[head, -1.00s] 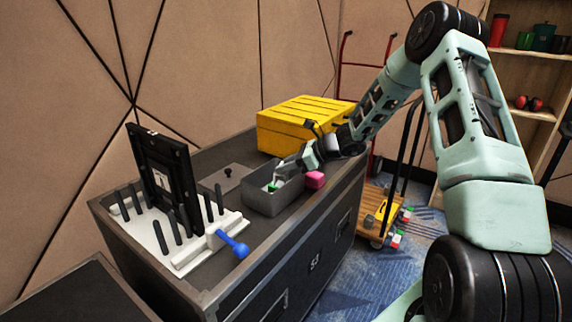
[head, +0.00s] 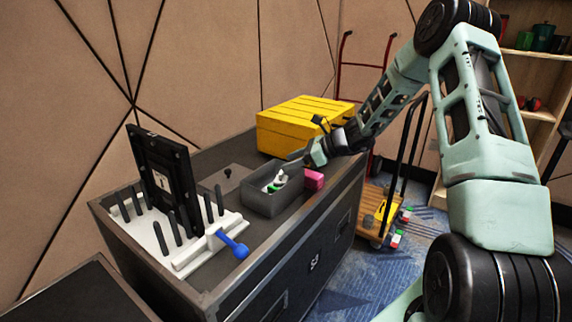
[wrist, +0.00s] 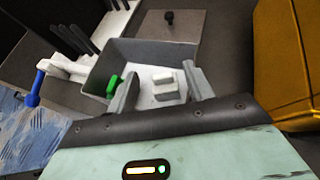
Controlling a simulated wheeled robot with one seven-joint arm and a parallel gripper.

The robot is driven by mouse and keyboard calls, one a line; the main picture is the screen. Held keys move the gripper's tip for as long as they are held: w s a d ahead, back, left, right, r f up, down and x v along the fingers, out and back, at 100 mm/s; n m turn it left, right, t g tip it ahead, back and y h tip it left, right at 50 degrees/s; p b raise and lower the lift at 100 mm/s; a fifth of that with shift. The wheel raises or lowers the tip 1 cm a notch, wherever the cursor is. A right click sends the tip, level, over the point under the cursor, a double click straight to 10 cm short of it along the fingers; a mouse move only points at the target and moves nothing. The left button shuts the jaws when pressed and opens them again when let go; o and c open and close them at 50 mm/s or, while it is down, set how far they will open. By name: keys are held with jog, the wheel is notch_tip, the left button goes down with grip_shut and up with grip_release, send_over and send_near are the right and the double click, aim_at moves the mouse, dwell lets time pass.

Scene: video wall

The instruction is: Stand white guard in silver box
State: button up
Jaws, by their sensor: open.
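The silver box (head: 266,203) is an open grey bin on the black case. The white guard (head: 281,178) is inside it, its top showing above the near wall; in the wrist view it is a white piece with raised blocks (wrist: 162,88). Whether it stands upright or leans I cannot tell. My gripper (head: 296,157) is open just above the box's right rim. In the wrist view its fingers (wrist: 160,90) are apart on either side of the guard, with no clear contact. A green piece (wrist: 113,86) is also in the box, beside the left finger.
A pink block (head: 314,179) sits right of the box, and a yellow case (head: 300,125) behind it. A white rack with black pegs (head: 150,233) and a blue-handled tool (head: 236,246) are at left. A flat grey plate with a knob (head: 229,177) lies between rack and box.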

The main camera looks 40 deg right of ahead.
jog(key=v, duration=0.9)
jog(key=s+a+r+n+g, duration=0.1)
jog(key=s+a+n+g, duration=0.3)
jog(key=a, duration=0.5)
jog(key=s+a+n+g, duration=0.2)
jog(key=a+n, duration=0.3)
jog(key=a, duration=0.4)
jog(key=s+a+r+n+g, duration=0.1)
jog(key=s+a+n+g, duration=0.15)
jog(key=a+n, duration=0.4)
jog(key=s+a+n+h, duration=0.4)
jog(key=s+a+n, duration=0.2)
jog(key=s+n, duration=0.4)
jog(key=s+a+n+h, duration=0.3)
jog(key=s+a+n, duration=0.3)
jog(key=s+n, duration=0.3)
jog(key=shift+s+a+r+n+h+p, duration=0.3)
jog(key=shift+s+a+r+n+h, duration=0.1)
jog(key=shift+s, duration=1.9)
jog(key=shift+g, duration=0.25)
